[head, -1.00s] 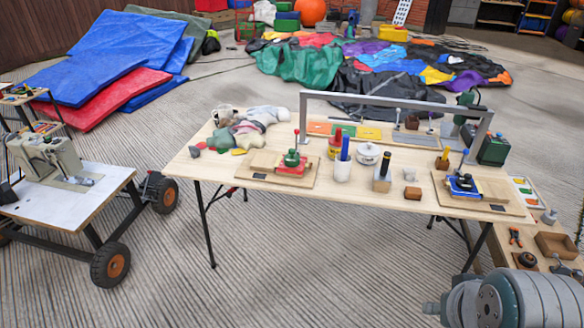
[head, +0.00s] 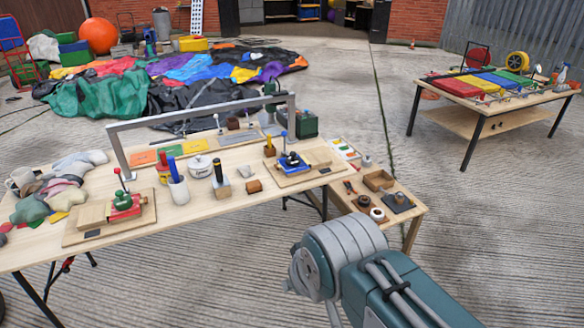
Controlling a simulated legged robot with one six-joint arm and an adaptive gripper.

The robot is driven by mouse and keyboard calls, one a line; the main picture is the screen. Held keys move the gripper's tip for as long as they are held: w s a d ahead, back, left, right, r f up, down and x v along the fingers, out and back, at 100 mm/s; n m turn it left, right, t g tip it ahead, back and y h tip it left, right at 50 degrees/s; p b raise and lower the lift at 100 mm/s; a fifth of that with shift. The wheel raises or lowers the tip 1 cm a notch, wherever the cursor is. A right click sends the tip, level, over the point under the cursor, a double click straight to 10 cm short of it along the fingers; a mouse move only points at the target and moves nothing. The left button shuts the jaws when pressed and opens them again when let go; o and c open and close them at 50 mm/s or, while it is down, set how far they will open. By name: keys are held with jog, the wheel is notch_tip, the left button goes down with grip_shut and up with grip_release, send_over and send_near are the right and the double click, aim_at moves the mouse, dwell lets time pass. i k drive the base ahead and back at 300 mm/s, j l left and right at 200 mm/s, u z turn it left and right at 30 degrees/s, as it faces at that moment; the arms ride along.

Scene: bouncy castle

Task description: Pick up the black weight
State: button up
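A small dark block with a knob on top (head: 398,203), which may be the black weight, stands near the right end of the low wooden side table (head: 408,222). It is small in the picture, so I cannot be sure what it is. My arm's grey and teal links fill the lower right, in front of the tables. My gripper is not in view, so its fingers and anything in them are hidden.
Another table (head: 450,112) with coloured panels stands at the back right. Concrete floor between them is clear.

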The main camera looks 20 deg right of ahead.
aim_at(293, 162)
jog(key=i+z, duration=0.1)
jog(key=z, duration=0.2)
jog(key=i+z, duration=0.1)
jog(key=z, duration=0.25)
jog(key=i+j+z, duration=0.25)
jog(key=i, duration=0.35)
jog(key=i+j+z, duration=0.3)
jog(key=i, duration=0.25)
jog(key=i+j, duration=0.7)
